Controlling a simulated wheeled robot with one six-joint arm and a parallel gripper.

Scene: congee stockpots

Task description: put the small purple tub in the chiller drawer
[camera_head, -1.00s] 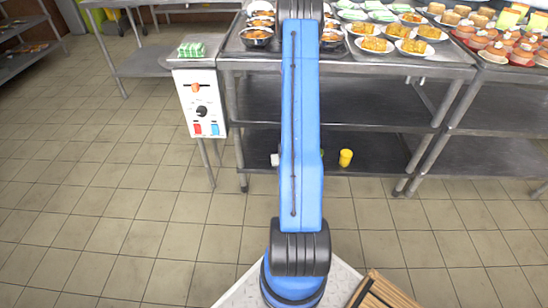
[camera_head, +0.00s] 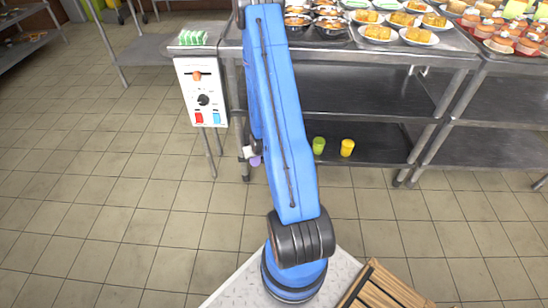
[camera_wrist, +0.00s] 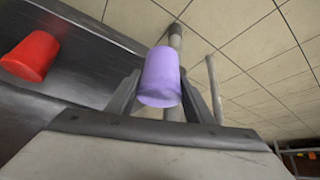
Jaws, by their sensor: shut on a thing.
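The small purple tub (camera_wrist: 160,78) is held between the two fingers of my gripper (camera_wrist: 160,98) in the wrist view. My gripper is shut on it. In the head view the purple tub (camera_head: 255,161) shows as a small patch just left of my blue arm, near the front left leg of the steel table. Most of my gripper is hidden behind the arm there. I cannot make out a chiller drawer in either view.
A green tub (camera_head: 318,145) and a yellow tub (camera_head: 347,148) stand on the table's bottom shelf. A red tub (camera_wrist: 30,56) shows in the wrist view. A white control box (camera_head: 203,92) with a knob is left of the table. Tiled floor in front is clear.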

